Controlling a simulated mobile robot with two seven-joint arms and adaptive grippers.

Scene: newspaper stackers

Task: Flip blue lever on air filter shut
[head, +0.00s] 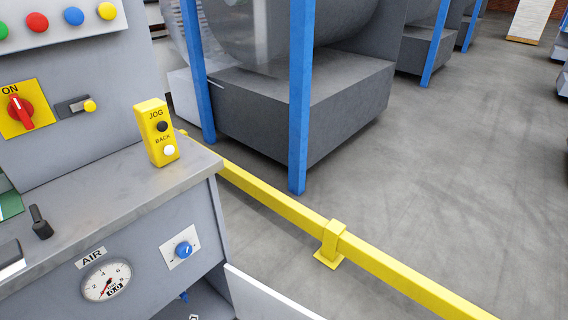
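A small blue part (184,297) shows under the front panel of the grey console, at the bottom of the head view. It may be the blue lever, but it is too small and too cut off by the panel to tell its position. No air filter can be made out clearly. A round blue knob (184,250) sits on a white plate on the console front. To its left is a round white gauge (106,281) under an "AIR" label (92,258). Neither of my grippers is in view.
The grey console (110,195) fills the left side, with a yellow JOG/BACK button box (156,133) on its ledge and a red switch (20,110). A low yellow rail (270,202) runs diagonally right. Blue posts (300,100) stand behind it. The grey floor at right is clear.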

